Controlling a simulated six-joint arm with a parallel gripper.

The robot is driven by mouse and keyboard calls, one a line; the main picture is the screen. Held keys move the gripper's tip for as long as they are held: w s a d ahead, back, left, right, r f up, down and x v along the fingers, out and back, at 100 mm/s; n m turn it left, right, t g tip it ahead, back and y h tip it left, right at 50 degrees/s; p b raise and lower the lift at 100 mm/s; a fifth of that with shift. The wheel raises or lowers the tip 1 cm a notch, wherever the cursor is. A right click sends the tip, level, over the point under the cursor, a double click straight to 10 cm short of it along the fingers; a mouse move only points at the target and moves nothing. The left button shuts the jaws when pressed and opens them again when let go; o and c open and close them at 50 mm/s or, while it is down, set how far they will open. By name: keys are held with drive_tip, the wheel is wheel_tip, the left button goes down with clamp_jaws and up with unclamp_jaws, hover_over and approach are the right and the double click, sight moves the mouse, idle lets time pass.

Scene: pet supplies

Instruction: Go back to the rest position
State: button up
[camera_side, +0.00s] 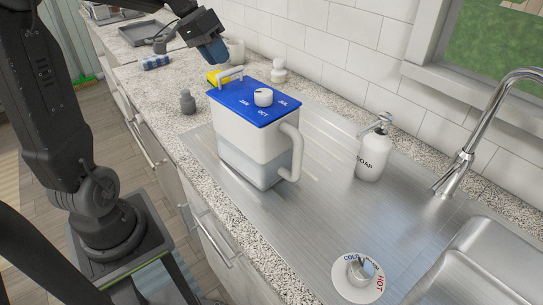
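My gripper (213,50) hangs at the upper left in the side view, above the counter and behind the pitcher. Its black body ends in a blue part pointing down. I cannot tell whether that blue part is the fingers or something between them, nor whether the gripper is open or shut. It appears apart from the pitcher and the counter. My arm rises at the left and reaches over the counter.
A white water pitcher (242,135) with a blue lid stands on the steel drainboard (300,235). A soap bottle (373,155), tap (463,160), round hot-cold dial (345,288) and sink (480,265) are to the right. A yellow sponge (217,77) and small grey bottle (188,102) are behind.

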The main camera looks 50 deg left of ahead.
drive_tip(key=w+d+r+m+t+y, duration=0.25)
drive_tip(key=d+r+t+y, duration=0.3)
drive_tip(key=d+r, duration=0.45)
drive_tip(key=s+d+f+g+h, duration=0.1)
drive_tip(key=s+d+f, duration=0.3)
drive_tip(key=s, duration=0.5)
drive_tip(key=s+d+f+g+h, duration=0.1)
drive_tip(key=s+d+f+g, duration=0.2)
drive_tip(key=s+d+f, duration=0.2)
drive_tip(key=s+f, duration=0.3)
drive_tip(key=shift+s+f, duration=0.25)
drive_tip(key=shift+s, duration=0.15)
drive_tip(key=shift+o, duration=0.3)
drive_tip(key=shift+d, duration=0.1)
